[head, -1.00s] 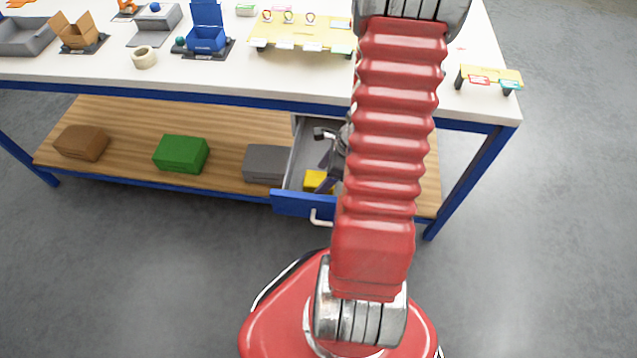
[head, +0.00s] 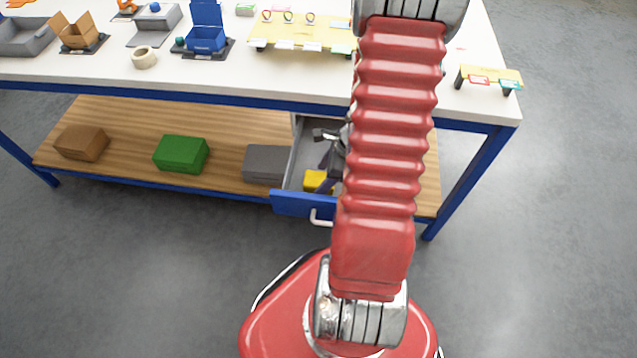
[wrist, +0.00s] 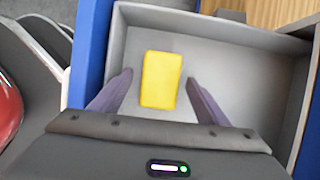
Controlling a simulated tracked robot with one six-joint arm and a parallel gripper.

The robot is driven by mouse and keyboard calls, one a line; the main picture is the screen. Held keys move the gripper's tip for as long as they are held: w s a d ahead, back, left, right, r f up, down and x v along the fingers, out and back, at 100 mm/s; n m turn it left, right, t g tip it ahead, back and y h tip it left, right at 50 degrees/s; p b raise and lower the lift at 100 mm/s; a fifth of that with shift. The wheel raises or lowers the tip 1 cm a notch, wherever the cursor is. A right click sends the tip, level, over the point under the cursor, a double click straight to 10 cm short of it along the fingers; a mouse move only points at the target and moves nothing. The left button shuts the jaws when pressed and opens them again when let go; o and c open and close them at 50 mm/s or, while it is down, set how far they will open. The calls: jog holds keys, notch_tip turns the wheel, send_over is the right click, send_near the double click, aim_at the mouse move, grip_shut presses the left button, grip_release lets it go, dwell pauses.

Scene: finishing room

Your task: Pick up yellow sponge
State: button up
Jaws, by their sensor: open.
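The yellow sponge (wrist: 161,80) lies flat on the floor of the open grey drawer (wrist: 230,45). In the head view the sponge (head: 317,181) shows only in part, at the left of my arm. My gripper (wrist: 158,85) is open, its two dark fingers on either side of the sponge, with a gap on both sides and nothing held. In the head view my arm hides much of the gripper and the right part of the drawer. How high the fingertips are above the drawer floor is hard to tell.
The drawer's blue front (head: 303,205) with its handle stands pulled out under the white workbench (head: 230,75). Grey (head: 264,163), green (head: 181,154) and brown (head: 82,143) boxes sit on the wooden lower shelf (head: 240,120). Drawer walls surround the gripper closely. The floor in front is clear.

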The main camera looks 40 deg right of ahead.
jog(key=shift+f, duration=0.15)
jog(key=shift+c, duration=0.2)
jog(key=c, duration=1.1)
